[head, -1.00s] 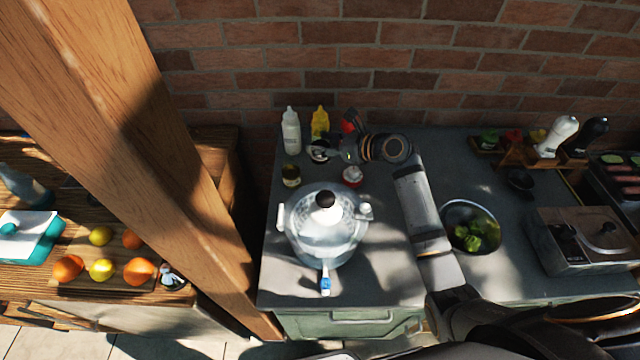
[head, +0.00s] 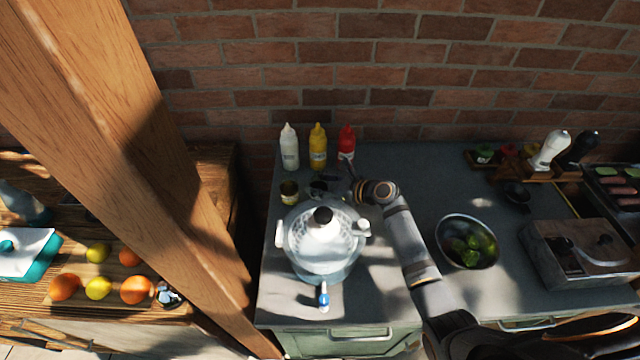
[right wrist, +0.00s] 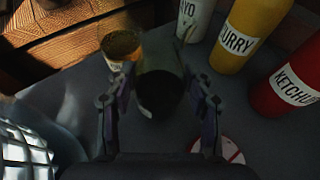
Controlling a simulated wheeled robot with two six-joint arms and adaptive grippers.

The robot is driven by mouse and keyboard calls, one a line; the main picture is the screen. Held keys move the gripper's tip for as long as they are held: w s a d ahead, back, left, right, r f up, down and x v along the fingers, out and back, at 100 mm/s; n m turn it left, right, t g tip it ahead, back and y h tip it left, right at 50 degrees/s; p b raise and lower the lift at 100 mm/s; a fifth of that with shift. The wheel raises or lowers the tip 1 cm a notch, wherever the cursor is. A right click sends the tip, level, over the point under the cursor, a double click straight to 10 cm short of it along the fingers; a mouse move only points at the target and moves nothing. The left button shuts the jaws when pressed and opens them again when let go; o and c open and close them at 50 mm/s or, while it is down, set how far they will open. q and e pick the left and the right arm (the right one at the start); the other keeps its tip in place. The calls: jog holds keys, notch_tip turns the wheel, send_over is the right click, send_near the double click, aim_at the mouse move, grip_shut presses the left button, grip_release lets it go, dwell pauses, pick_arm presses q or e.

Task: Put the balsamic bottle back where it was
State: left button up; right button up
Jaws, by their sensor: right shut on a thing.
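The dark balsamic bottle (right wrist: 158,82) is between the two fingers of my right gripper (right wrist: 160,105) in the right wrist view, and the gripper is shut on it. In the head view my right gripper (head: 333,187) is behind the glass drink dispenser, with the dark bottle (head: 317,187) at its left end. The bottle is just right of a small jar with a brownish-yellow top (head: 290,190). I cannot tell whether its base touches the counter. My left gripper is not in view.
Mayo (head: 289,148), curry (head: 318,147) and ketchup (head: 346,143) bottles stand in a row behind. The glass dispenser (head: 325,250) stands close in front. A red-and-white round item (right wrist: 225,150) is beside the gripper. A bowl of greens (head: 467,242) is to the right.

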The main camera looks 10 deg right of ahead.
aim_at(326, 185)
jog(key=o, duration=1.4)
jog(key=shift+r, duration=0.1)
jog(key=v, duration=0.7)
jog(key=shift+b, duration=0.4)
jog(key=shift+s+d, duration=0.15)
jog(key=shift+s, duration=0.05)
jog(key=shift+d, duration=0.1)
